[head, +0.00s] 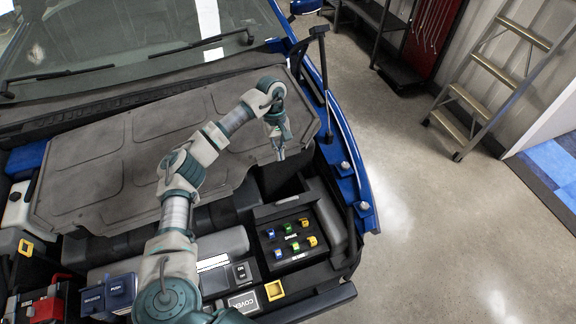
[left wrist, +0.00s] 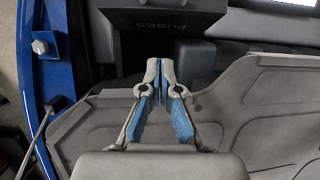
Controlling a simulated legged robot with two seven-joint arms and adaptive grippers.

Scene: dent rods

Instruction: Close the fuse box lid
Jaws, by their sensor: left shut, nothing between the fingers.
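The fuse box (head: 323,262) is in the engine bay. Its colored fuses show, so it is open. A dark panel, which looks like its raised lid (head: 283,180), stands at the box's far edge. In the left wrist view, a dark panel (left wrist: 150,42) marked FUSES, upside down, lies beyond the fingertips. My left gripper (head: 280,155) is shut and empty, pointing down just beyond the raised panel. It also shows in the left wrist view (left wrist: 160,65), apart from the panel as far as I can see. My right gripper is not in view.
A large grey engine cover (head: 90,160) fills the bay's middle. The blue fender (head: 350,160) and a dark upright post (head: 322,60) are to the right. The floor at right is open, with a ladder (head: 500,75).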

